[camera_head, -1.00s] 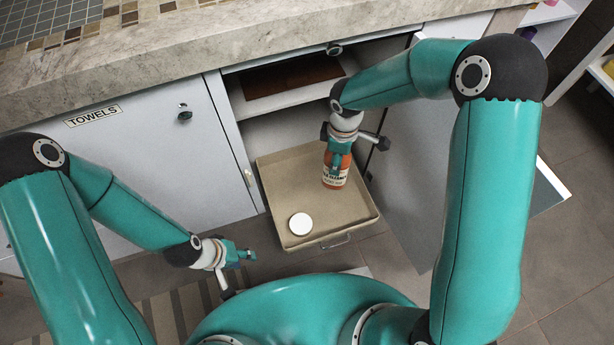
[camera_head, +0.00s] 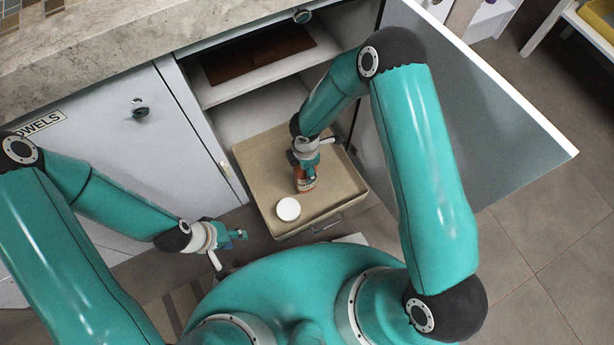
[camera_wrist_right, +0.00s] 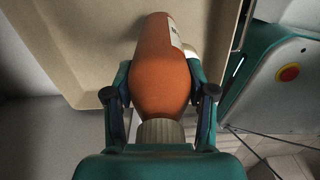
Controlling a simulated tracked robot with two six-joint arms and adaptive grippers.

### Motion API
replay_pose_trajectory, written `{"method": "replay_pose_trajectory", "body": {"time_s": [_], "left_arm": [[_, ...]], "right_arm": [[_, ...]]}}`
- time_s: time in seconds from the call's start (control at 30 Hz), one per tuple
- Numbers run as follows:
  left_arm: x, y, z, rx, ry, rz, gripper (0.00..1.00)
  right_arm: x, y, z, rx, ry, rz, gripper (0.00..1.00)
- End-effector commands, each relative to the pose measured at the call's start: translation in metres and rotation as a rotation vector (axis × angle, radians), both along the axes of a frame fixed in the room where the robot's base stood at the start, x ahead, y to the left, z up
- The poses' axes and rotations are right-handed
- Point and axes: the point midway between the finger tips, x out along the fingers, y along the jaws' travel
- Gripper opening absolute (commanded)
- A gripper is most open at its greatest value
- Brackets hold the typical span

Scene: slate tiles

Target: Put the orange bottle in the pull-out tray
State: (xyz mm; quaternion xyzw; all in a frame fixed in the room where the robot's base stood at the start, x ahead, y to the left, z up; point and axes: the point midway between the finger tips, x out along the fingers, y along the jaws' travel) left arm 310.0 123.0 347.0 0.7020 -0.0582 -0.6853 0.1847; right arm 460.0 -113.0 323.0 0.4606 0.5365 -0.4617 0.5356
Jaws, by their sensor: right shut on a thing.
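The orange bottle (camera_head: 305,183) is in my right gripper (camera_head: 306,166), within the outline of the pull-out tray (camera_head: 338,190). In the right wrist view the orange bottle (camera_wrist_right: 160,65) lies between the two fingers of my right gripper (camera_wrist_right: 160,95), which are shut on it, with the tan tray (camera_wrist_right: 70,40) behind it. I cannot tell whether its base touches the tray floor. The tan tray is pulled out from the open cabinet. My left gripper (camera_head: 240,243) is empty, left of the tray's front; its finger gap is unclear.
A round white object (camera_head: 288,209) sits at the tray's front left. An open cabinet door (camera_head: 470,110) stands to the right. A shelf with a brown board (camera_head: 262,60) is above the tray. A stone counter (camera_head: 150,45) runs along the back.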

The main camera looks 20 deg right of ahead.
Motion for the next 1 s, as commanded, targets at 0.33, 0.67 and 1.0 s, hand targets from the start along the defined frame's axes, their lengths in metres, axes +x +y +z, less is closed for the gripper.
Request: {"method": "replay_pose_trajectory", "body": {"time_s": [0.33, 0.67, 1.0], "left_arm": [[0.0, 0.0, -0.013, 0.0, 0.0, 0.0, 0.4], [0.0, 0.0, -0.02, 0.0, -0.001, 0.0, 0.4], [0.0, 0.0, -0.021, 0.0, -0.001, 0.0, 0.4]], "right_arm": [[0.0, 0.0, -0.03, 0.0, 0.0, 0.0, 0.0], [0.001, 0.0, -0.053, -0.001, -0.001, 0.0, 0.0], [0.0, 0.0, -0.054, -0.001, 0.0, 0.0, 0.77]]}}
